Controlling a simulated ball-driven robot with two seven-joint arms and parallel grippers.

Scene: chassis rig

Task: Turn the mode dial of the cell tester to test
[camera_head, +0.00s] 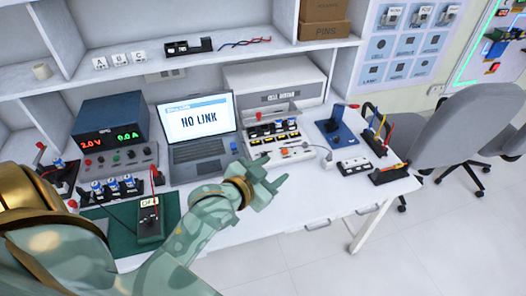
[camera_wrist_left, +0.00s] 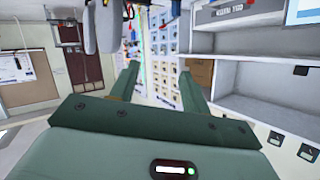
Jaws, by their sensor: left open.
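I cannot tell which of these is the cell tester. A low white device (camera_head: 290,154) lies in front of the cells; a mode dial is too small to make out. My right gripper is not in view.
The laptop (camera_head: 200,130) and power supply (camera_head: 110,122) stand at the left, with a multimeter (camera_head: 149,216) on a green mat. A blue stand (camera_head: 335,130) and pen trays are at the right. Chairs (camera_head: 470,130) are beyond. The bench's front strip (camera_head: 310,205) is clear.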

